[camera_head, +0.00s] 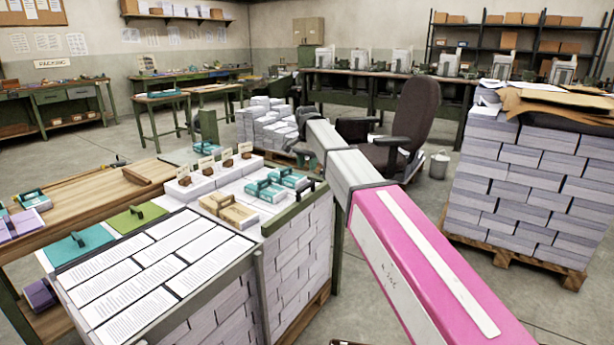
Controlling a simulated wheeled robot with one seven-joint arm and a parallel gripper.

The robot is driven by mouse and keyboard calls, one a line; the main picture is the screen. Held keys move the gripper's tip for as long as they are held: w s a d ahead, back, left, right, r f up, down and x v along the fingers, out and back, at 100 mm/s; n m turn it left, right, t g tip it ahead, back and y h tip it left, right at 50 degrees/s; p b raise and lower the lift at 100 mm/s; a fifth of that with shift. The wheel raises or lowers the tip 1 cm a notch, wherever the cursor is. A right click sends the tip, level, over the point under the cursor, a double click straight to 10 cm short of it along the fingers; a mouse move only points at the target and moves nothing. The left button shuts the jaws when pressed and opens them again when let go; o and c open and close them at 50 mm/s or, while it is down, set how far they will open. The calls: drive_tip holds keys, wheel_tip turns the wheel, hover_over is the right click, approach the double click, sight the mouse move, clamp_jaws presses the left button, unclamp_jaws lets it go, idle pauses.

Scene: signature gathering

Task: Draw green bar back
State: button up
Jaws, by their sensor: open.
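A dark green bar (294,211) lies along the right edge of the near paper stack's top, running from front left to back right. A long pink and grey arm section, seemingly mine, reaches from the lower right to the middle.
Printed sheets (155,262) cover the near stack. Teal handled blocks (266,190), a tan block (228,210) and white boxes with cards (190,188) stand behind. A tall paper pallet (530,185) blocks the right. An office chair (410,120) stands behind the arm.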

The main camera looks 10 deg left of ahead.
drive_tip(key=shift+r, duration=1.2)
drive_tip(key=s+d+f+n, duration=0.1)
drive_tip(key=s+d+f, duration=0.3)
drive_tip(key=d+f, duration=0.75)
drive_tip(key=s+d+f+n, duration=0.1)
drive_tip(key=s+d+f, duration=0.3)
drive_tip(key=d+f, duration=0.75)
drive_tip(key=s+d+f+n, duration=0.1)
drive_tip(key=s+d+f, duration=0.4)
drive_tip(key=s+d, duration=0.2)
drive_tip(key=s+d+f+n, duration=0.1)
drive_tip(key=s+d+f, duration=0.4)
drive_tip(key=s+d, duration=0.3)
drive_tip(key=shift+d+f+n, duration=0.3)
drive_tip(key=shift+d+f, duration=0.1)
drive_tip(key=shift+d, duration=0.7)
drive_tip(key=shift+a, duration=0.1)
